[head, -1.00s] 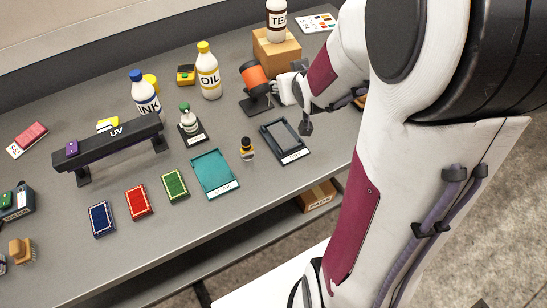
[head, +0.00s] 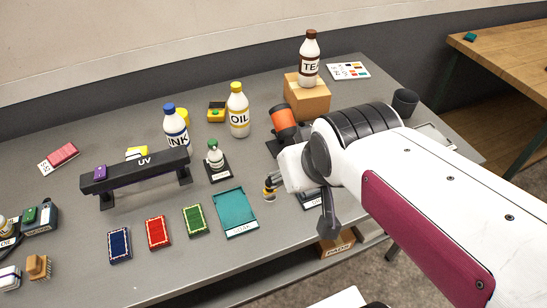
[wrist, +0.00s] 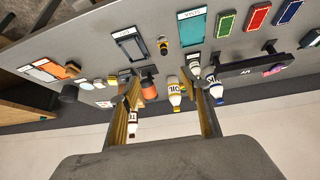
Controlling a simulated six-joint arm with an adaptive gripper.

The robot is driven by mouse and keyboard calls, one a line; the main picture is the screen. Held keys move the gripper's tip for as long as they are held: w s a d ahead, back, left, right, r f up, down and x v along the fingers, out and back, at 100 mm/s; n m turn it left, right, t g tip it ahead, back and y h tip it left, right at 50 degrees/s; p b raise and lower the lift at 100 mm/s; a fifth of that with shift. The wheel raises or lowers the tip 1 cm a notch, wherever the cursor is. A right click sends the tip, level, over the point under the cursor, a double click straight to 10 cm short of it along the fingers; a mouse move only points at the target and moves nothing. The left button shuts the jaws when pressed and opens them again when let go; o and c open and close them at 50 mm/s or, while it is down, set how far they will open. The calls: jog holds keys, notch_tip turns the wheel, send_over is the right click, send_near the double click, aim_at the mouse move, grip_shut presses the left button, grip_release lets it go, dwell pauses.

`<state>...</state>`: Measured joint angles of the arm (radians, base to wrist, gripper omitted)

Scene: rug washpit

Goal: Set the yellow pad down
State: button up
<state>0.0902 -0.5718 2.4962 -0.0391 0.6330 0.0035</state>
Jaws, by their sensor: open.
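My gripper (head: 327,215) hangs over the table's front part, near the dark tray (head: 309,201), which it mostly covers in the head view. In the wrist view its two fingers (wrist: 162,95) stand wide apart with nothing held between them. I cannot tell for sure which thing is the yellow pad. A flat yellow piece (head: 137,153) lies behind the UV bar, and a yellow-and-black block (head: 216,112) sits left of the oil bottle. Another yellow item (head: 182,115) is partly hidden behind the ink bottle. All are apart from my gripper.
The UV bar (head: 135,172), ink bottle (head: 176,128), oil bottle (head: 238,112) and orange roller (head: 284,122) stand on the table. A teal tray (head: 235,212) and blue, red and green pads lie in front. A brown-capped bottle stands on a cardboard box (head: 307,98).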

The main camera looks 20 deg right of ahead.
jog(key=s+a+g, duration=0.1)
jog(key=s+a, duration=0.2)
jog(key=s, duration=0.4)
jog(key=shift+a+r+n+y, duration=0.15)
jog(key=shift+r+n+y, duration=0.25)
dwell(0.8)
